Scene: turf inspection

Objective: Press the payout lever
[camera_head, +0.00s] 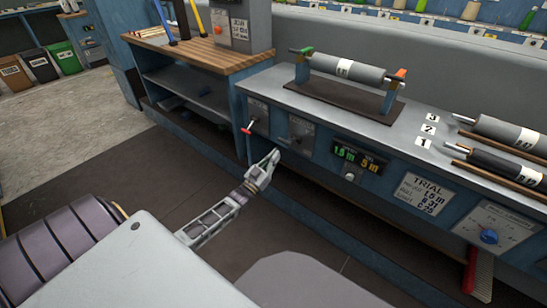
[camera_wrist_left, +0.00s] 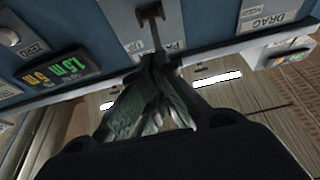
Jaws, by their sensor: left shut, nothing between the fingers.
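The payout lever (camera_head: 294,140) is a short dark bar on the blue front panel of the bench, in front of a pale plate. In the left wrist view the payout lever (camera_wrist_left: 152,24) shows at top centre, with its label partly hidden. My left gripper (camera_head: 275,155) is shut and empty, its tips just below and left of the lever. In the left wrist view the left gripper (camera_wrist_left: 157,62) has its tips at the lever's lower end; I cannot tell whether they touch. My right gripper is not in view.
A red-handled lever (camera_head: 247,128) is left of the payout lever. A lit display (camera_head: 358,158) and a round button (camera_head: 349,177) are to the right. A grey roller (camera_head: 345,69) stands on the bench above. The floor (camera_head: 150,185) left of my arm is clear.

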